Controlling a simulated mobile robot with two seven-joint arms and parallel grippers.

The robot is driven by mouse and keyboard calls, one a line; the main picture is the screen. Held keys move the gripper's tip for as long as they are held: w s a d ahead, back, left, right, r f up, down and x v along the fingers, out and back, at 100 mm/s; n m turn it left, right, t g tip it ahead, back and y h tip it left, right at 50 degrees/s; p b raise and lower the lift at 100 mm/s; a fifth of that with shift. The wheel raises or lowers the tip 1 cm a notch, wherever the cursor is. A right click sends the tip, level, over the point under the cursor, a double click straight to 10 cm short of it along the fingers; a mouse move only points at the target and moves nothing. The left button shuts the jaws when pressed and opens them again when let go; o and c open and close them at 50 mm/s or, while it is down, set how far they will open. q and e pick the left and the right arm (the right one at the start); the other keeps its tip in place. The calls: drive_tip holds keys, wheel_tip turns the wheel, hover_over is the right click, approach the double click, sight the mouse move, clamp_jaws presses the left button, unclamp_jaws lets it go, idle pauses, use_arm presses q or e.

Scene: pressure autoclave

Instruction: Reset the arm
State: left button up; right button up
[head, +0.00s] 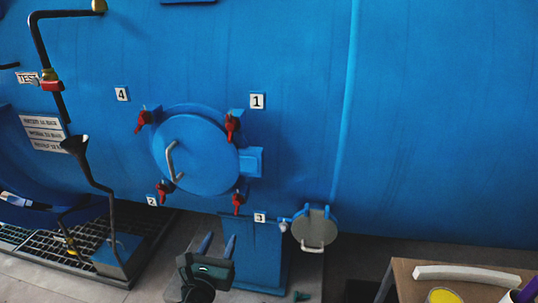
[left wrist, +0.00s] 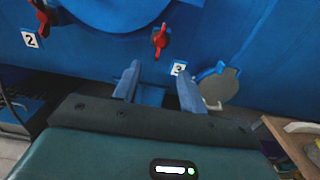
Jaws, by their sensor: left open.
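My left gripper (head: 217,241) is in the lower middle of the head view, in front of the blue pedestal (head: 253,255). Its two blue fingers are apart with nothing between them. In the left wrist view the open fingers (left wrist: 159,75) point toward the lower part of the autoclave. The round blue door (head: 195,155) lies flat against the blue autoclave wall (head: 440,120), above the gripper and apart from it. It has a pale curved handle (head: 171,161) and red clamps (head: 232,125) around its rim. My right gripper does not show.
A grey round cover (head: 314,229) hangs right of the pedestal. A wooden table (head: 405,284) at the lower right holds a white curved piece (head: 466,274) and a yellow round thing (head: 452,296). A black funnel pipe (head: 88,168) and floor grating (head: 50,246) are at left.

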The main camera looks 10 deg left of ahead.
use_arm(q)
drive_tip(key=s+d+f+n+g+h, duration=0.1)
drive_tip(key=s+f+n+g, duration=0.1)
drive_tip(key=s+f+n, duration=0.2)
drive_tip(key=s+d+f+n+g, duration=0.2)
drive_tip(key=s+n, duration=0.8)
drive_tip(key=n, duration=0.8)
drive_tip(key=s+d+f+n+g+h, duration=0.1)
drive_tip(key=s+f+n+g, duration=0.2)
drive_tip(key=s+f+n, duration=0.3)
drive_tip(key=s+n, duration=0.1)
drive_tip(key=n, duration=0.4)
drive_tip(key=shift+d+f+n+h, duration=0.3)
drive_tip(key=shift+f, duration=0.1)
drive_tip(key=shift+g, duration=0.3)
